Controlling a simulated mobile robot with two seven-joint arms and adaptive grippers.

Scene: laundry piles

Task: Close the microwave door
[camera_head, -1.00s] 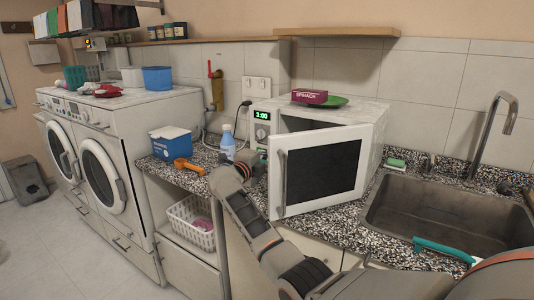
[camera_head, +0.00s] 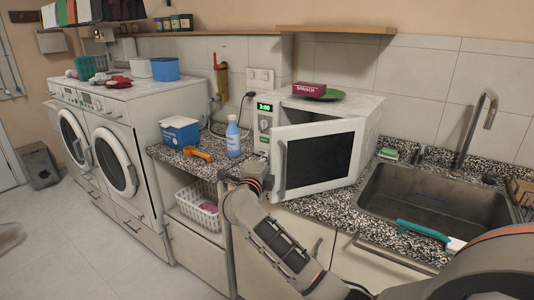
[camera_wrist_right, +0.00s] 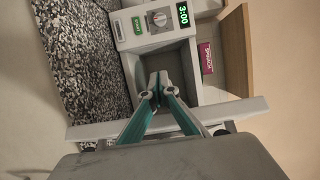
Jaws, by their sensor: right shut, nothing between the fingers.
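The white microwave (camera_head: 350,107) stands on the speckled counter with its green clock panel (camera_head: 264,115) at the left. Its door (camera_head: 318,158), with a dark window and a handle near the left edge, stands partly open with a gap on the panel side. My right gripper (camera_wrist_right: 158,80) is shut and empty. In the right wrist view its teal fingers reach across the door's edge (camera_wrist_right: 235,111) toward the microwave front; I cannot tell whether they touch the door. In the head view the fingertips are mostly hidden beside the door's free edge. My left gripper is not in view.
A blue bottle (camera_head: 233,137), a blue box (camera_head: 180,131) and an orange tool (camera_head: 197,153) are on the counter left of the microwave. The sink (camera_head: 430,208) is at the right.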

